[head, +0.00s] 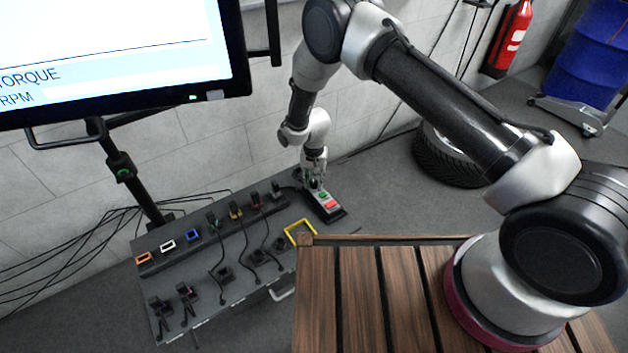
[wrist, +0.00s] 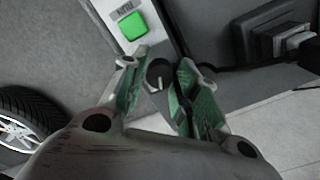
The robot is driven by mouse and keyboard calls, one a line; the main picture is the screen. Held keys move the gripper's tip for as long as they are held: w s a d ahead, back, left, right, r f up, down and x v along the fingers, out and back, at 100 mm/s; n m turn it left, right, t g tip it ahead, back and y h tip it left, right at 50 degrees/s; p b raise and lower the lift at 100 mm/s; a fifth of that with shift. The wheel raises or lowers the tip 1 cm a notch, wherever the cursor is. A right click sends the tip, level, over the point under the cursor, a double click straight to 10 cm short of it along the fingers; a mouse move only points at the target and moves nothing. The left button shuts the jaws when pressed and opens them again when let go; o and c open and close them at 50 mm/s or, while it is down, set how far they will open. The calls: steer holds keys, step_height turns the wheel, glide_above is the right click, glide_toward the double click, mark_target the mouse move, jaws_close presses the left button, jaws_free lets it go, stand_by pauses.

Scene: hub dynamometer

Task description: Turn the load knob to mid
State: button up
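The load knob (wrist: 159,75) is a small dark round knob with a light pointer line, seen in the wrist view between my fingertips. It sits on a control box (head: 324,207) with a green button (wrist: 132,26) beside it and a red button (head: 330,204) further along. My gripper (wrist: 160,78) is open, with its green-lined fingers on either side of the knob. I cannot tell whether the fingers touch it. In the head view my gripper (head: 314,182) is at the back end of the control box and hides the knob.
A grey bench panel (head: 215,262) carries several coloured sockets and cables. A yellow frame (head: 300,233) lies near the control box. A wooden slatted surface (head: 365,300) is at the front. A tyre (head: 447,158), a blue drum (head: 590,55) and a monitor (head: 120,50) stand around.

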mark_target(314, 182)
step_height(314, 182, up, 12)
stand_by(0.7)
stand_by(0.4)
